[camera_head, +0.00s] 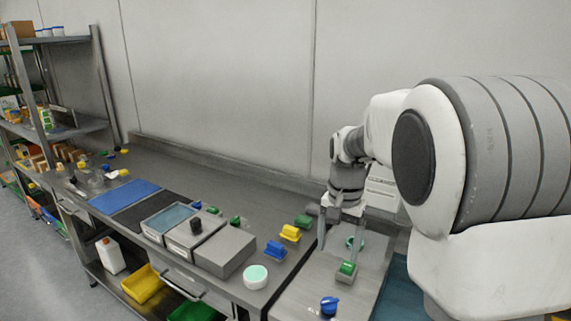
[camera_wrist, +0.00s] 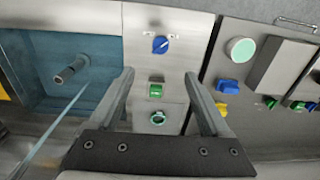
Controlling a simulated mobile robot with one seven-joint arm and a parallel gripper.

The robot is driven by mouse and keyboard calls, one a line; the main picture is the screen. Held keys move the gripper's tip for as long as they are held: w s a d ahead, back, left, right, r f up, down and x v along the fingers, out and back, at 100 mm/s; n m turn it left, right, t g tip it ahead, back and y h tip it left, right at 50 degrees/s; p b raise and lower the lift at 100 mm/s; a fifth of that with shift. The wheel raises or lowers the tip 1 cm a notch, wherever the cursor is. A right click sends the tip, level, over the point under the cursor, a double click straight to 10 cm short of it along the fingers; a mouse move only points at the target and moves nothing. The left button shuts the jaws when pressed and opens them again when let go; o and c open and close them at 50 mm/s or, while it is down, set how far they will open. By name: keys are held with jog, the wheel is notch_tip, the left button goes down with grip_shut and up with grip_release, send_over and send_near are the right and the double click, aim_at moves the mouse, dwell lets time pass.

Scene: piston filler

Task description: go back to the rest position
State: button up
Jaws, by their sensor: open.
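My gripper (camera_wrist: 157,85) is open and empty in the wrist view, its two fingers spread apart. Between and beyond the fingers lies a grey panel with a blue knob (camera_wrist: 160,45), a green switch (camera_wrist: 155,90) and a green ring-shaped part (camera_wrist: 157,118). In the head view my gripper (camera_head: 340,228) hangs above this panel at the right, near the green switch (camera_head: 346,270). The blue knob (camera_head: 329,305) is nearer the camera. I cannot tell from these views how high the fingertips are above the panel.
A steel bench (camera_head: 130,165) runs left with grey boxes (camera_head: 225,250), a blue mat (camera_head: 124,195), and yellow (camera_head: 290,232) and blue (camera_head: 275,250) parts. A round mint-topped item (camera_head: 256,275) stands at the bench front. A blue basin (camera_wrist: 60,90) with a pipe lies beside the panel. Shelves stand far left.

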jog(key=s+r+n+t, duration=0.2)
jog(key=s+r+n, duration=0.1)
jog(key=s, duration=0.8)
jog(key=s+r+n+t+p, duration=0.1)
jog(key=s+r+n+t, duration=0.2)
jog(key=s, duration=0.9)
notch_tip(320, 180, up, 3)
jog(key=shift+f+n, duration=0.15)
jog(key=shift+n, duration=0.15)
jog(key=shift+a, duration=0.1)
dwell(4.7)
